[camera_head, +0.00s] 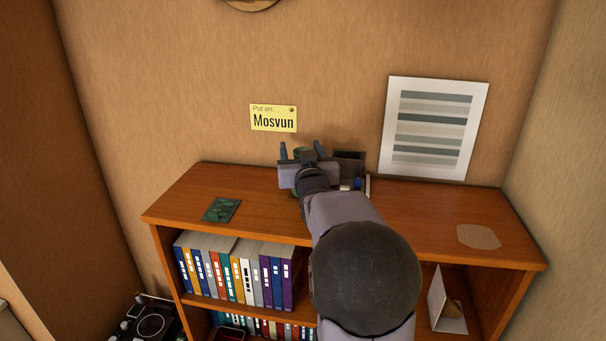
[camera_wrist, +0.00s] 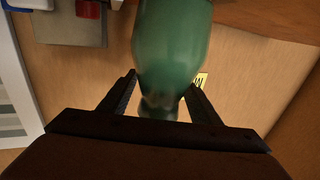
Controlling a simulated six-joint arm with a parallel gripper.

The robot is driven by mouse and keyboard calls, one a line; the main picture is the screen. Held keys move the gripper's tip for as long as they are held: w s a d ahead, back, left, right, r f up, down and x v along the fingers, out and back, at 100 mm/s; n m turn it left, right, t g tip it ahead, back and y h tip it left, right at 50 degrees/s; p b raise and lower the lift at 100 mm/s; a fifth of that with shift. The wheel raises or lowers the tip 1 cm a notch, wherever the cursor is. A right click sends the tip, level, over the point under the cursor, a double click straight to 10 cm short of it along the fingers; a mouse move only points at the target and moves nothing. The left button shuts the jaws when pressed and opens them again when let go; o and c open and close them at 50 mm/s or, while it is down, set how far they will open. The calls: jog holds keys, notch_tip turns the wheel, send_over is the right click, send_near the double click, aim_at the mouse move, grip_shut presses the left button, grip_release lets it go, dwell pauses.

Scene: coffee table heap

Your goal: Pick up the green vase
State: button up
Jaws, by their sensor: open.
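The green vase (camera_wrist: 172,48) fills the upper middle of the wrist view. Its narrow neck lies between the two fingers of my gripper (camera_wrist: 160,98), which is open around it. I cannot tell whether either finger touches the vase. In the head view my gripper (camera_head: 303,150) is over the back of the wooden shelf top, and a small bit of the green vase (camera_head: 302,153) shows between its fingers. My arm hides most of the vase there.
The wooden shelf (camera_head: 400,215) has a dark green patterned square (camera_head: 221,210) at left and a beige flat patch (camera_head: 478,237) at right. A dark box (camera_head: 349,163) stands close right of my gripper. A yellow note (camera_head: 273,118) and striped poster (camera_head: 434,128) hang behind.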

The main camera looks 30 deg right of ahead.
grip_shut()
jog(key=shift+r, duration=0.1)
notch_tip(320, 180, up, 18)
jog(key=p, duration=0.4)
dwell(0.5)
